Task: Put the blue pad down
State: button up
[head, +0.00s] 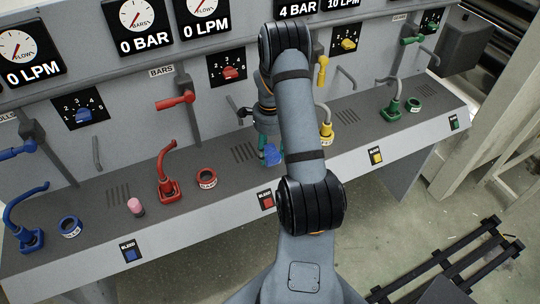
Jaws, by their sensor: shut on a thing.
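The blue pad (273,157) is a small blue piece in the head view, low over the console's grey shelf, left of my arm's forearm. My gripper (265,150) is shut on it, with teal fingertips showing at its left. My arm hides part of the gripper and the shelf to the right. I cannot tell whether the pad touches the shelf.
Coloured spouts, including a red one (168,184), stand up nearby. Clear shelf lies between the red ring and my gripper.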

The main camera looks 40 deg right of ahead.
aim_at(270, 158)
jog(key=shift+f+p, duration=0.65)
jog(key=shift+f, duration=1.25)
jog(key=shift+f, duration=0.15)
jog(key=o, duration=1.1)
